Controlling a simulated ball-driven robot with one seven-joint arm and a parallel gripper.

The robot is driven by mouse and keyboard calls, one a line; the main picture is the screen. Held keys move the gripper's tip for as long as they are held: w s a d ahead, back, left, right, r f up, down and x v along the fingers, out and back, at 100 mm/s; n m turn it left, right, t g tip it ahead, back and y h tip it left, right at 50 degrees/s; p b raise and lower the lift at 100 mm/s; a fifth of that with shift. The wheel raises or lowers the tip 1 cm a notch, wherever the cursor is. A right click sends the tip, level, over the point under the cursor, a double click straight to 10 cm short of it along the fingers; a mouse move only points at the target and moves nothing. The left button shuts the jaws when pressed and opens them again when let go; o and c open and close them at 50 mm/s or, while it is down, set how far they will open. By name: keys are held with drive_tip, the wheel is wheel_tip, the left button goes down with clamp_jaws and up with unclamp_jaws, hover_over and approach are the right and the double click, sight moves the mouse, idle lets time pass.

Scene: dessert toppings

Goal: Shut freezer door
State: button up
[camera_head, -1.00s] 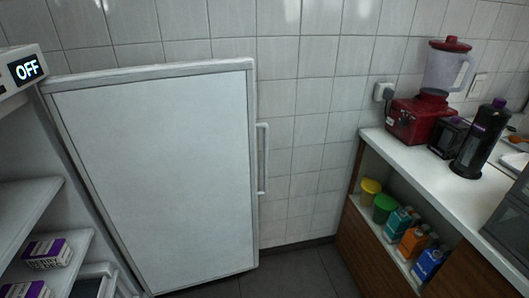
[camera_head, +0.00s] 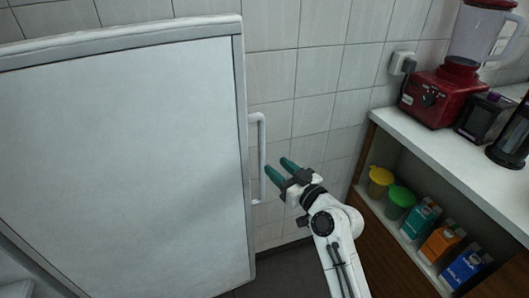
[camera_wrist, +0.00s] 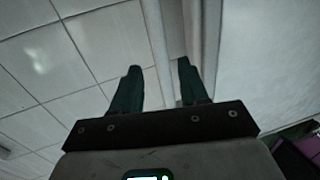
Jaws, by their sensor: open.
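The freezer door (camera_head: 120,150) is a large white panel with a grey frame, standing wide open on the left of the head view. Its vertical white handle (camera_head: 262,150) is on the right edge. My gripper (camera_head: 277,167) is just right of the handle's lower half, with its green fingers open and pointing toward it. In the wrist view, a pale bar that looks like the handle (camera_wrist: 157,40) runs between the open fingers of my gripper (camera_wrist: 158,67). The door panel (camera_wrist: 265,60) fills the right side there. I cannot tell whether the fingers touch the handle.
A white counter (camera_head: 440,150) stands on the right with a red blender (camera_head: 437,98). Its lower shelf holds yellow and green cups (camera_head: 400,197) and several cartons (camera_head: 440,243). The tiled wall (camera_head: 320,60) is close behind the door. A strip of dark floor shows between.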

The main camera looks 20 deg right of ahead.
sight(264, 156)
drive_tip(key=x, duration=0.8)
drive_tip(key=shift+f, duration=0.1)
drive_tip(key=shift+c, duration=0.4)
clamp_jaws()
